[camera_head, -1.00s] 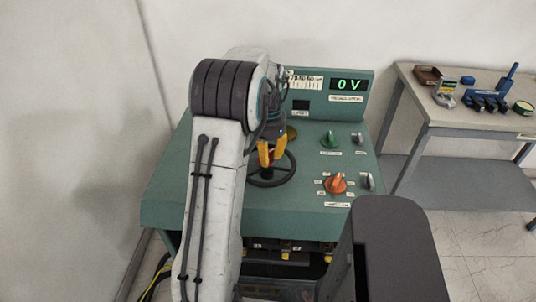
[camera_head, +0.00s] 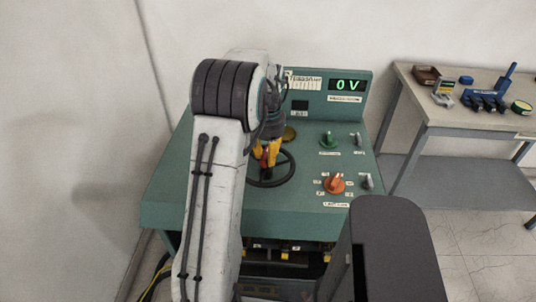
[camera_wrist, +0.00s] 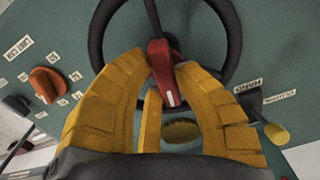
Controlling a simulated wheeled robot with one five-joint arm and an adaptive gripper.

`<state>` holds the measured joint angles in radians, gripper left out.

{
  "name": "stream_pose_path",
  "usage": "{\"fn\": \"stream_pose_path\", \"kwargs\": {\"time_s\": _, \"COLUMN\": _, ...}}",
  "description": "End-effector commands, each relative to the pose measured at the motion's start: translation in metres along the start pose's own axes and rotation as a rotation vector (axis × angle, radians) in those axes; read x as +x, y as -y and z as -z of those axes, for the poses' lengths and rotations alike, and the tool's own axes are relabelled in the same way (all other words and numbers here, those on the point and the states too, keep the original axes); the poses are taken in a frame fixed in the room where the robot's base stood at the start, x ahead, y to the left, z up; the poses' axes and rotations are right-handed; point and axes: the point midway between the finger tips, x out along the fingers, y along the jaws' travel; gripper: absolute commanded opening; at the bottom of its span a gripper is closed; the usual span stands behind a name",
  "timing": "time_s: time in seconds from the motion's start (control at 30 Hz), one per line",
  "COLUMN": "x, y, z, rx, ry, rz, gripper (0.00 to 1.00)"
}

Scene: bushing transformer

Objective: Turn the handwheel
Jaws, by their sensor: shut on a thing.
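The handwheel (camera_head: 288,174) is a black ring with spokes on the green console's sloped top, partly hidden by my arm in the head view. In the wrist view its rim (camera_wrist: 97,40) fills the top, with a red handle (camera_wrist: 163,68) inside the ring. My gripper (camera_head: 266,160) has yellow fingers, and in the wrist view the fingertips (camera_wrist: 163,60) are closed around the red handle, one on each side.
The green console (camera_head: 290,208) carries a green knob (camera_head: 329,140), an orange knob (camera_head: 335,183), grey switches and a display (camera_head: 347,86) reading 0 V. A side table (camera_head: 440,112) with tools stands at the right. A white wall is on the left.

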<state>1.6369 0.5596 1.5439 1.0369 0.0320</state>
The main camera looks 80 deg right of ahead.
Motion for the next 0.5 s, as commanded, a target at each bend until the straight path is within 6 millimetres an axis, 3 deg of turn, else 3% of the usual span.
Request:
{"fn": "stream_pose_path", "kwargs": {"time_s": 0.47, "x": 0.0022, "y": -0.0001, "z": -0.0011, "rx": -0.013, "ry": 0.006, "rz": 0.0, "gripper": 0.0}}
{"fn": "stream_pose_path", "kwargs": {"time_s": 0.5, "x": 0.0022, "y": -0.0001, "z": -0.0012, "rx": -0.013, "ry": 0.006, "rz": 0.0, "gripper": 0.29}}
